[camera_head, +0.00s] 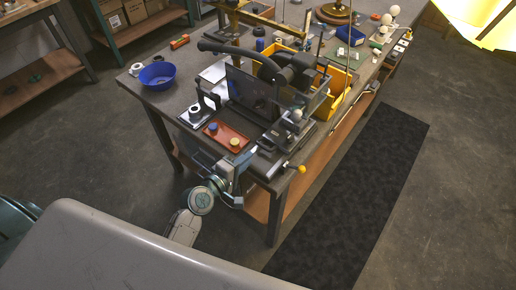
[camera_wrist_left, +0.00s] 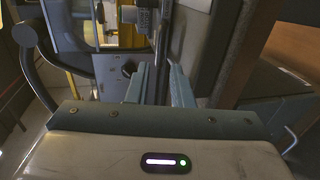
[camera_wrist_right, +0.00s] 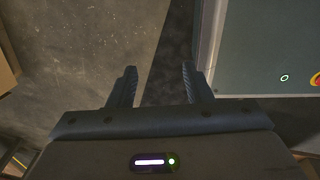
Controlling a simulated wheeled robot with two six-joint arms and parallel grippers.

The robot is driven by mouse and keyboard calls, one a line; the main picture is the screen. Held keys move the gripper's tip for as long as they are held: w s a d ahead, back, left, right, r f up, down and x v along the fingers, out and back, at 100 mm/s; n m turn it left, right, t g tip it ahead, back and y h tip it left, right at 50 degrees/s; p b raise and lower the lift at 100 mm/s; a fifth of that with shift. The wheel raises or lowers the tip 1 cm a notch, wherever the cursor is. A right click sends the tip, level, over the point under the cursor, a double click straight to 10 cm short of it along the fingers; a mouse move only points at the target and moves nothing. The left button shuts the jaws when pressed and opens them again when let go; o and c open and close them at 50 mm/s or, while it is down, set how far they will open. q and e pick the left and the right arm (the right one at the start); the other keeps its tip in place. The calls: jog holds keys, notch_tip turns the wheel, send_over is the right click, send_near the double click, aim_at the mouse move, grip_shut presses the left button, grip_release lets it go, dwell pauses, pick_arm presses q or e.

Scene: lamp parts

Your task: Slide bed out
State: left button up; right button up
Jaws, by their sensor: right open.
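A dark machine (camera_head: 265,100) with a flat bed stands on the near end of the workbench, with a dark front bar (camera_head: 264,165) along the bench edge. My left gripper (camera_head: 237,172) is at this end, close to the front bar. In the left wrist view, the fingers of my left gripper (camera_wrist_left: 160,78) stand close on both sides of a dark upright bar (camera_wrist_left: 161,45). Whether they grip it is unclear. My right gripper (camera_wrist_right: 158,75) is open and empty over the floor in the right wrist view; I do not make it out in the head view.
A red tray (camera_head: 225,138) with small round pieces lies left of the machine, and a blue bowl (camera_head: 157,75) is farther left. A lever with a yellow knob (camera_head: 301,169) sticks out at the bench edge. A dark mat (camera_head: 350,200) lies on open floor to the right.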

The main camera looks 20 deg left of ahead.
aim_at(262, 147)
pick_arm(q)
jog(key=p+x, duration=0.1)
jog(key=x, duration=0.6)
grip_shut()
